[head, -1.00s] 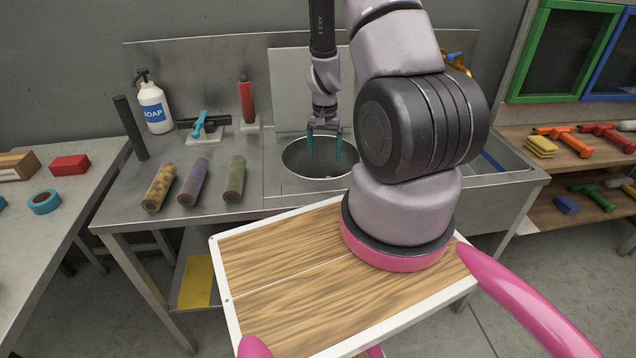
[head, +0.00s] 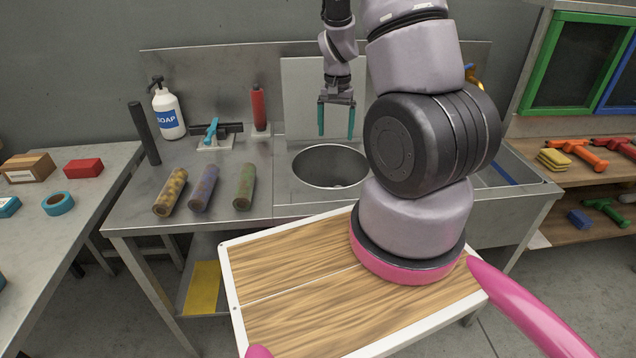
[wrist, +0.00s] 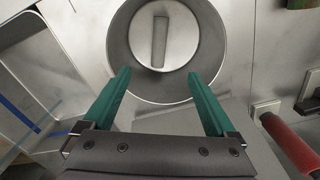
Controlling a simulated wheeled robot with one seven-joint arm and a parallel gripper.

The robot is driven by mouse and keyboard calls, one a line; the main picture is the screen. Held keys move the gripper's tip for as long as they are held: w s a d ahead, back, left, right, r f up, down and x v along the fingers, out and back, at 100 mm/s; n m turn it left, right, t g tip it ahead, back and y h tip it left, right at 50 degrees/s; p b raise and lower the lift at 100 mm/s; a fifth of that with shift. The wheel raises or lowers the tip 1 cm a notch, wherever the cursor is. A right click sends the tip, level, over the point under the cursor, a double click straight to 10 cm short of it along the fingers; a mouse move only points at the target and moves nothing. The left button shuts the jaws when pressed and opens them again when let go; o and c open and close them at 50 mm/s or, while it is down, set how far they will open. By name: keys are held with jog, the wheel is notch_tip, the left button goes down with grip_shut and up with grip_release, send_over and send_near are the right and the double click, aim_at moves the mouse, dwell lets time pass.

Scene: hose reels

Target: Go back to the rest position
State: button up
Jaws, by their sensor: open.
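My gripper (head: 336,120) is open and empty, with its two teal fingers pointing down above the round sink basin (head: 331,182) in the head view. In the wrist view the fingers (wrist: 160,100) are spread apart, with the basin (wrist: 217,62) beyond them. A grey cylinder (wrist: 159,42) lies at the bottom of the basin, apart from the fingers. In the head view only a small part of the basin's inside shows.
Three patterned cylinders (head: 203,188) lie on the steel counter left of the basin. A soap bottle (head: 168,112), a dark upright post (head: 145,134) and a red cylinder (head: 258,107) stand behind them. A rectangular sink (head: 507,172) is right of my arm.

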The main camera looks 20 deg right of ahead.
jog(key=s+a+r+n+t+y, duration=0.15)
jog(key=a+r, duration=0.25)
jog(key=r, duration=0.6)
jog(key=s+a+r+t, duration=0.2)
jog(key=a+r, duration=0.1)
jog(key=r, duration=0.7)
jog(key=s+a+r+n+t, duration=0.1)
jog(key=s+a+r+t, duration=0.1)
jog(key=s+r, duration=0.5)
jog(key=s+a+r+n+t, duration=0.1)
jog(key=s+a+r, duration=0.1)
jog(key=s+r, duration=0.5)
jog(key=shift+s+a+r+t, duration=0.15)
jog(key=shift+a+t, duration=0.2)
jog(key=shift+a, duration=0.05)
jog(key=shift+y, duration=0.25)
